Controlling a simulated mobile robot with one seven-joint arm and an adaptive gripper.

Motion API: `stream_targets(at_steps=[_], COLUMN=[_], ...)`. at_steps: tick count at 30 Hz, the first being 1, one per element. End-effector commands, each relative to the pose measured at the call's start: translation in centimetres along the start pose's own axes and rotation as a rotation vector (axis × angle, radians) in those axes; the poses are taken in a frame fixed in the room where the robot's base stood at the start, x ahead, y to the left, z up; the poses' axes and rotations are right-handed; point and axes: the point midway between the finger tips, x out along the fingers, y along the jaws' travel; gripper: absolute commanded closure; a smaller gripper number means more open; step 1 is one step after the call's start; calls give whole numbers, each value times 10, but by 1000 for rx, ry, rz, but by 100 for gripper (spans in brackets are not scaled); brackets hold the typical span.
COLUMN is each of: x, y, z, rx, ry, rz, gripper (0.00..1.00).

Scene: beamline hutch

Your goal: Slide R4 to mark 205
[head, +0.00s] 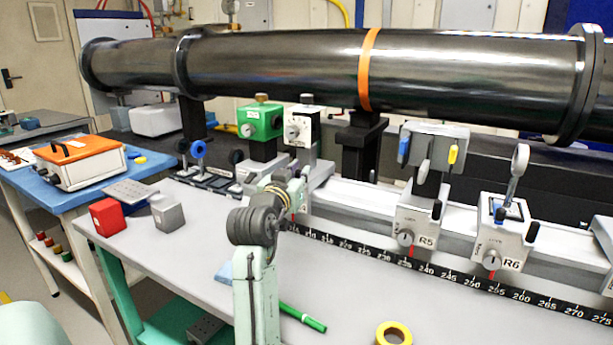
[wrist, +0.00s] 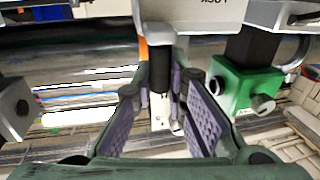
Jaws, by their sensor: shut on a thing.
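A white carrier (head: 303,125) stands on the rail left of R5, behind my arm. Its label is hidden in the head view, so I cannot read R4 on it. My gripper (head: 296,182) is at its lower front. In the wrist view, the purple-padded fingers of my gripper (wrist: 160,88) are shut on a black post-like handle (wrist: 160,70) below a white block marked LOCK, upside down. The black scale strip (head: 345,245) runs along the rail front. Its numbers near my gripper are partly covered, and I cannot see 205.
A green unit (head: 262,121) stands close on the left and also shows in the wrist view (wrist: 245,88). Carriers R5 (head: 418,217) and R6 (head: 503,235) stand to the right. A dark beam pipe (head: 270,65) runs above. A green pen (head: 303,317) and yellow tape (head: 394,333) lie in front.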

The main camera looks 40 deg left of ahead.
Motion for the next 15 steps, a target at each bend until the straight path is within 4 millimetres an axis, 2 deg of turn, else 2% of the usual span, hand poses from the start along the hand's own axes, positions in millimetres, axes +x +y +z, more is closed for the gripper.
stream_targets(at_steps=[2,3,12,15], x=[0,0,0,0], y=[0,1,1,1], z=[-1,-1,0,0], rx=[0,0,0,0], ry=[1,1,0,0], rz=[0,1,1,1], gripper=[100,87,67,66])
